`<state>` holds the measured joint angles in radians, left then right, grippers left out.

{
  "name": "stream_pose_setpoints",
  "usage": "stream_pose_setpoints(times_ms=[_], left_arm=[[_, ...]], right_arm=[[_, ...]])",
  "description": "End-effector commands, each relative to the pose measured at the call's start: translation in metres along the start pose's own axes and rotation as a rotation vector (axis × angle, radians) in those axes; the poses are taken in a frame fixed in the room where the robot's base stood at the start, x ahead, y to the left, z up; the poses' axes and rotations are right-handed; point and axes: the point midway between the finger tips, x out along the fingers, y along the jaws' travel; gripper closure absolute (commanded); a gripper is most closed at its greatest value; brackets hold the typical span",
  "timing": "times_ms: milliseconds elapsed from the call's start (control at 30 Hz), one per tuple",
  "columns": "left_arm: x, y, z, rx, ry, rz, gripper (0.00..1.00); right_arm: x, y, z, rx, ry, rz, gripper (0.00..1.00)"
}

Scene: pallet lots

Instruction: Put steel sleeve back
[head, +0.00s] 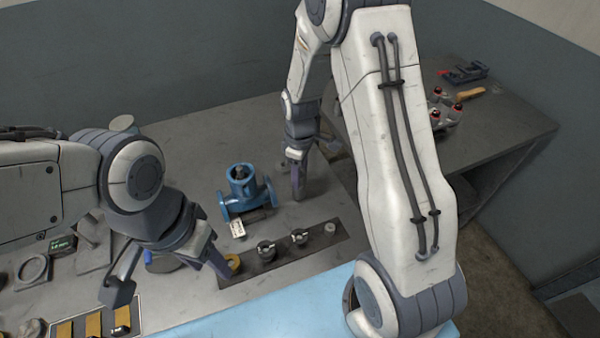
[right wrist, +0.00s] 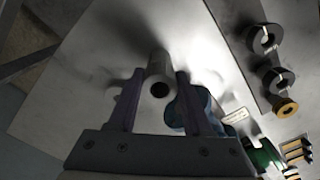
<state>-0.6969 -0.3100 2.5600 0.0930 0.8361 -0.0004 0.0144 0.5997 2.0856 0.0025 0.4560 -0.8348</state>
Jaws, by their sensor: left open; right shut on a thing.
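The steel sleeve (right wrist: 160,68) is a grey cylinder with a dark bore, seen between the fingers of my right gripper (right wrist: 156,98) in the right wrist view. I cannot tell if the sleeve touches the table. A dark strip (head: 290,262) holds a brass ring (head: 233,262), two dark clamp collars (head: 266,250) and a small grey cylindrical piece (head: 330,229) at its right end. My left gripper (head: 172,279) is open, with one fingertip close to the brass ring.
A blue flanged valve (head: 244,190) with a white tag (head: 238,228) stands between my grippers. A tray with brass pieces (head: 95,322) is at the lower left, a blue mat (head: 300,312) along the front. A second table (head: 490,135) with tools stands at right.

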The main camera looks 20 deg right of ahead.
Motion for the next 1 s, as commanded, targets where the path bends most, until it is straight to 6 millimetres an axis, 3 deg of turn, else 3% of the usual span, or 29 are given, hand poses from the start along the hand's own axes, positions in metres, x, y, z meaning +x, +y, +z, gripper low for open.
stream_pose_setpoints(times_ms=[400, 433, 500, 833, 1000], left_arm=[[0.001, 0.0, 0.0, 0.0, 0.0, 0.0, 0.5], [0.001, 0.0, 0.0, 0.0, 0.0, 0.0, 0.5], [0.0, 0.0, 0.0, 0.0, 0.0, 0.0, 0.5], [-0.001, 0.0, 0.0, 0.0, 0.0, 0.0, 0.5], [0.001, 0.0, 0.0, 0.0, 0.0, 0.0, 0.5]], right_arm=[[0.009, 0.0, 0.0, 0.0, 0.001, 0.001, 1.0], [0.009, 0.0, 0.0, 0.0, 0.001, 0.001, 0.47], [0.008, 0.0, 0.0, 0.0, 0.001, 0.001, 0.2], [0.006, 0.0, 0.0, 0.0, 0.001, 0.001, 0.2], [-0.01, 0.001, -0.001, 0.0, 0.004, 0.005, 0.2]])
